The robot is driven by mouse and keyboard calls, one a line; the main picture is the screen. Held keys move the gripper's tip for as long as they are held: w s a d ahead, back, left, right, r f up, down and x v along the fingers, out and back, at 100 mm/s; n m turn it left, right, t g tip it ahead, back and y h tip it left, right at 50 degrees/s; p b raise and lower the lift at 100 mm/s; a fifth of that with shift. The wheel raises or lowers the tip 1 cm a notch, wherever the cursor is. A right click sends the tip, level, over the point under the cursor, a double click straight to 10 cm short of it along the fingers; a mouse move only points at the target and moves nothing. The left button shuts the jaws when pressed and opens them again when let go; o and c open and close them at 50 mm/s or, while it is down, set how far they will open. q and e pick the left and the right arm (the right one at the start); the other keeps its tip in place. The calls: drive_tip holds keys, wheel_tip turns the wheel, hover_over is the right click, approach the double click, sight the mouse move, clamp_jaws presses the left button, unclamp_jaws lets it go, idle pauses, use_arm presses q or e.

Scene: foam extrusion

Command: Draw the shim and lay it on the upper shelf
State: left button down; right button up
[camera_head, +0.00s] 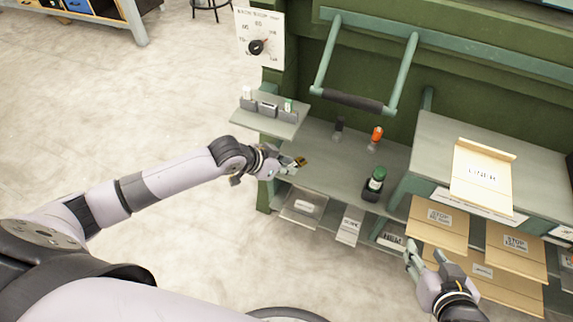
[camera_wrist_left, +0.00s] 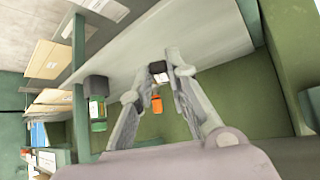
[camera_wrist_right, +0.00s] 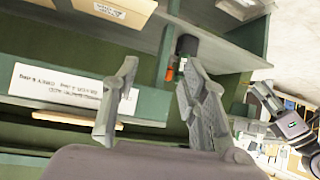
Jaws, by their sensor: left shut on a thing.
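My left gripper (camera_head: 293,163) is at the left end of the grey bench shelf (camera_head: 320,170). It is shut on a small yellow-brown piece (camera_head: 301,162) at its fingertips, probably the shim; the fingers hide part of it. In the left wrist view my left gripper's fingertips (camera_wrist_left: 168,70) are close together, with a dark block (camera_wrist_left: 157,67) showing between or behind them. My right gripper (camera_head: 425,258) is open and empty in front of the labelled boards. A higher grey shelf (camera_head: 440,140) stands at the right, carrying a pale wooden board (camera_head: 482,178).
A small raised ledge (camera_head: 255,123) with several small items is behind my left gripper. A green-capped bottle (camera_head: 377,176) in a black holder and an orange-topped item (camera_head: 377,134) stand on the bench. A dark-gripped bar (camera_head: 350,101) hangs above. Cardboard boards (camera_head: 440,222) lie low at right.

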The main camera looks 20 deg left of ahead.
use_arm(q)
drive_tip(key=shift+f, duration=1.5)
use_arm(e)
drive_tip(key=shift+s+d+f+g, duration=0.25)
drive_tip(key=shift+s+f+g, duration=0.2)
drive_tip(key=shift+s, duration=0.15)
drive_tip(key=shift+s+d+f+g, duration=0.2)
drive_tip(key=shift+s+f+g, duration=0.15)
drive_tip(key=shift+s+f, duration=0.15)
use_arm(q)
drive_tip(key=shift+f, duration=0.15)
use_arm(e)
drive_tip(key=shift+w+r, duration=0.1)
drive_tip(key=shift+w+a, duration=0.1)
use_arm(q)
drive_tip(key=shift+f, duration=0.9)
use_arm(e)
drive_tip(key=shift+w+a+r+t, duration=0.25)
drive_tip(key=shift+w+r+t, duration=0.3)
drive_tip(key=shift+w+r, duration=0.1)
drive_tip(key=shift+w+a+r+t, duration=0.25)
drive_tip(key=shift+w+r+t, duration=0.3)
drive_tip(key=shift+w, duration=0.1)
